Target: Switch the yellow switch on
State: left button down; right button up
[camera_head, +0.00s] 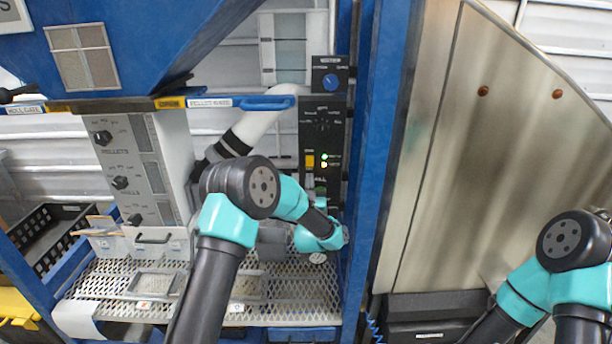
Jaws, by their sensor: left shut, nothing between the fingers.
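The yellow switch (309,161) is a small yellow block on the tall black control panel (336,140), at its middle left. My left gripper (309,186) is shut and empty, just below the yellow switch. It is small and partly hidden by my wrist, so I cannot tell whether it touches the panel. My right arm is at the lower right, with its gripper out of the frame.
A blue knob (330,82) sits on a box above the panel. A grey panel with black knobs (133,165) stands left. A blue post (378,150) rises close right of the panel. A perforated metal shelf (310,290) lies below. A large metal sheet (490,150) fills the right.

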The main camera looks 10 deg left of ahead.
pick_arm(q)
jog(key=s+d+f, duration=0.1)
jog(key=s+f, duration=0.4)
jog(key=f, duration=0.2)
jog(key=shift+s+d+f, duration=0.2)
jog(key=shift+s+f, duration=0.1)
jog(key=shift+f, duration=0.1)
jog(key=s+a+f+m+g+h, duration=0.1)
jog(key=s+a+f+g+h, duration=0.2)
jog(key=f, duration=0.5)
jog(key=s+f+m+g+h, duration=0.1)
jog(key=s+f+g+h, duration=0.1)
jog(key=s+f+g, duration=0.35)
jog(key=s+a+f+g+h, duration=0.2)
jog(key=f+g+h, duration=0.15)
jog(key=f, duration=0.55)
jog(key=s+f+g, duration=0.2)
jog(key=s+g, duration=0.2)
jog(key=s, duration=0.4)
jog(key=s+a+f+g+h, duration=0.1)
jog(key=s+f+g, duration=0.2)
jog(key=s, duration=0.5)
jog(key=s+f+n+g, duration=0.1)
jog(key=s+f+g, duration=0.1)
jog(key=s+g, duration=0.3)
jog(key=s, duration=0.3)
jog(key=shift+s+a+f+h, duration=0.35)
jog(key=shift+s, duration=0.05)
